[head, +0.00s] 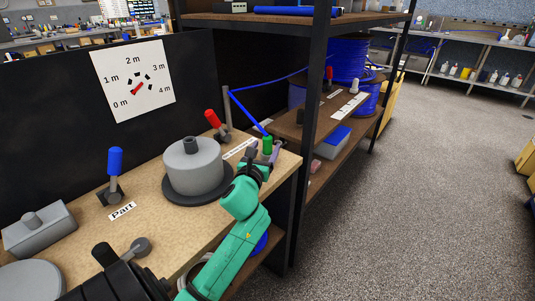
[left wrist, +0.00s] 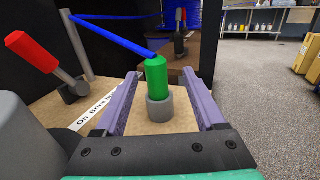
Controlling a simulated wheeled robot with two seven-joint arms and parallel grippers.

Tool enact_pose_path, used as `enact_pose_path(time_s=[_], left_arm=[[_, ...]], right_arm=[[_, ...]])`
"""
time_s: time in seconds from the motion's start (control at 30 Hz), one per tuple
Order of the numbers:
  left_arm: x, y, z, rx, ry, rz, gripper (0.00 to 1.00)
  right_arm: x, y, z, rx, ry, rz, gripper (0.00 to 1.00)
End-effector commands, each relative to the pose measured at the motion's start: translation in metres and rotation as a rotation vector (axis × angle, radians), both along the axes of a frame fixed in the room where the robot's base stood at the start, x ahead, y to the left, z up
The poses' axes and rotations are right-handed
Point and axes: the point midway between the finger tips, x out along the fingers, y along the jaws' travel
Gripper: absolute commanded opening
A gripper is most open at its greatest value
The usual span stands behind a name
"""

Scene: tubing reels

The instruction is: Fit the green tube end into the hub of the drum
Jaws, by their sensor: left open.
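The green tube end (head: 267,145) stands upright at the right end of the bench, at the tip of the blue tube (head: 246,110). In the left wrist view the green tube end (left wrist: 157,82) sits in a short grey holder (left wrist: 160,110). My left gripper (head: 265,153) is open, with its purple fingers (left wrist: 160,104) on either side of the tube end and holder, apart from both. My right gripper is not in view.
A red-handled lever (head: 214,121) and a blue-handled lever (head: 115,165) stand on the wooden bench (head: 150,215). A dark shelf post (head: 308,140) rises just right of the gripper. A blue tubing reel (head: 350,60) is behind it. A grey block (head: 40,228) lies at left.

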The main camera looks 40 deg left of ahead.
Motion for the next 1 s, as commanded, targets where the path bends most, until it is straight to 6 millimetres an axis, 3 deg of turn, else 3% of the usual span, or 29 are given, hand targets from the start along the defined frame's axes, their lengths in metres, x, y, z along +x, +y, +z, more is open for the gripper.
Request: enact_pose_path(time_s=[0.13,0.27,0.5,0.7,1.0], left_arm=[[0.022,0.016,0.004,-0.004,-0.003,0.002,0.72],[0.04,0.025,0.001,-0.004,-0.002,0.0,0.72],[0.044,0.026,0.0,-0.002,0.0,0.0,0.72],[0.043,0.026,0.0,-0.002,0.0,0.0,0.0],[0.043,0.026,0.0,-0.002,0.0,-0.001,0.0]], right_arm=[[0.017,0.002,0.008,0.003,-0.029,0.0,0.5],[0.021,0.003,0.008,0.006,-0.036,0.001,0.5],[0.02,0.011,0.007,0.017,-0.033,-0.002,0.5],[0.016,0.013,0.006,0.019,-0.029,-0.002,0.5],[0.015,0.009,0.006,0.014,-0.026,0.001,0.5]])
